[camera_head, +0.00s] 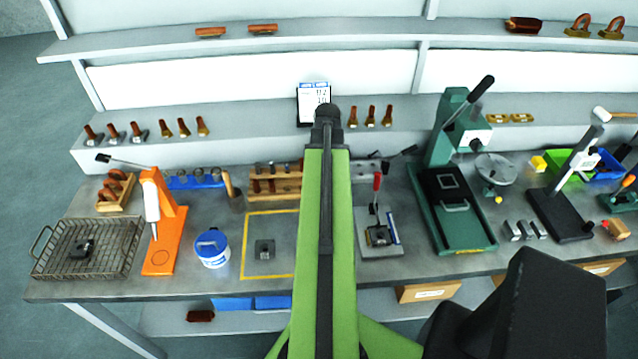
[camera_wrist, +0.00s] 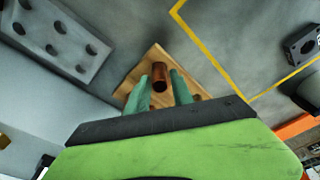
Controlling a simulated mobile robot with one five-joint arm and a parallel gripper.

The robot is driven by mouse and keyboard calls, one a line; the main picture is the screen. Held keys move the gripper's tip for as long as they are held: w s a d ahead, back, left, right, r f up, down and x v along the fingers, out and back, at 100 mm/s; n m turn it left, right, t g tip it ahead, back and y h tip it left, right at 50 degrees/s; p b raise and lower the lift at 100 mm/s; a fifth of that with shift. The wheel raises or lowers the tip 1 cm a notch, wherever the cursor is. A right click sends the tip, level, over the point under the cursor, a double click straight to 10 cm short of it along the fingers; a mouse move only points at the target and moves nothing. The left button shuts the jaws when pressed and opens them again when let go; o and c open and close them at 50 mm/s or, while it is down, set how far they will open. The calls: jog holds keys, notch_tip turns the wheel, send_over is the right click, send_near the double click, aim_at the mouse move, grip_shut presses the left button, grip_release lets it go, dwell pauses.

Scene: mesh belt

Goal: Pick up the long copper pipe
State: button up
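A wooden rack (camera_head: 275,197) holding several copper pieces stands at the back of the bench, left of my arm in the head view. In the wrist view, a copper pipe (camera_wrist: 160,74) stands in the wooden rack (camera_wrist: 203,76), seen nearly end-on. My gripper (camera_wrist: 160,78) has its two green fingers on either side of this pipe, with narrow gaps showing between fingers and pipe. It looks open around the pipe. In the head view my green arm hides the gripper. Whether this pipe is the long one cannot be told.
A yellow-outlined area (camera_head: 245,240) with a small dark block (camera_head: 264,250) lies in front of the rack. A blue-and-white tub (camera_head: 212,248) and an orange press (camera_head: 160,225) are left. A grey holed block (camera_wrist: 62,38) is near the gripper.

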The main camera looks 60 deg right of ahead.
grip_shut()
jog(key=shift+r, duration=0.25)
jog(key=r+p, duration=0.5)
jog(key=shift+s, duration=0.35)
jog(key=s+r+p, duration=0.5)
jog(key=s+p, duration=0.1)
jog(key=s, duration=0.5)
jog(key=shift+d+r, duration=0.15)
jog(key=shift+r, duration=0.15)
